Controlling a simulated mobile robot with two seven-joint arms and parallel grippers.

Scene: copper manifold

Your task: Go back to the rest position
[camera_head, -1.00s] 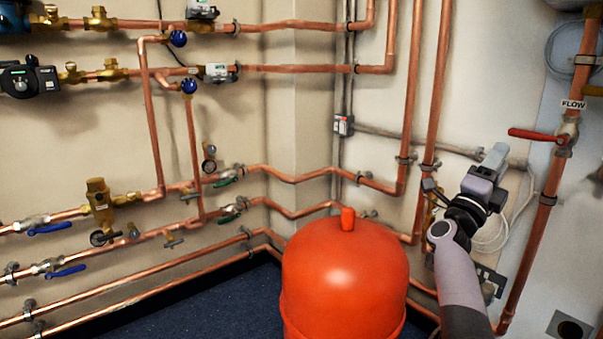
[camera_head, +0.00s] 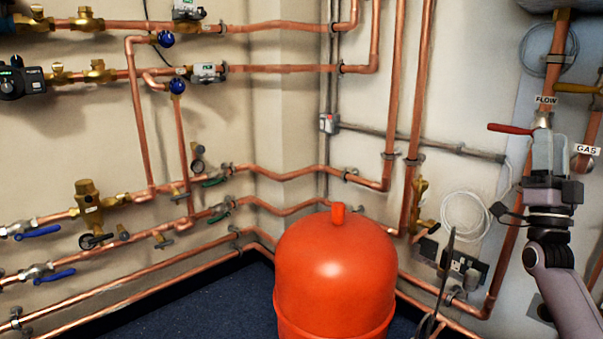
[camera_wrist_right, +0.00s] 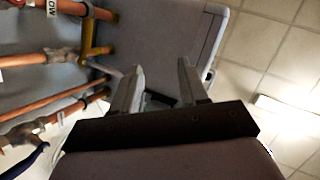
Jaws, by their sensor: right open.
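My right gripper (camera_head: 549,155) is at the right side of the head view, raised in front of the pipe with the FLOW label (camera_head: 546,100). It hides part of that pipe. In the right wrist view its two fingers (camera_wrist_right: 163,88) stand apart with nothing between them. The red lever handle (camera_head: 512,128) shows just left of the gripper in the head view; whether they touch cannot be told. My left gripper is in neither view.
A large red tank (camera_head: 337,270) stands on the dark floor in the middle. Copper pipes (camera_head: 400,100) run along both walls. A yellow lever (camera_head: 577,88) is at the upper right. A thin dark object (camera_head: 446,265) shows at the lower right.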

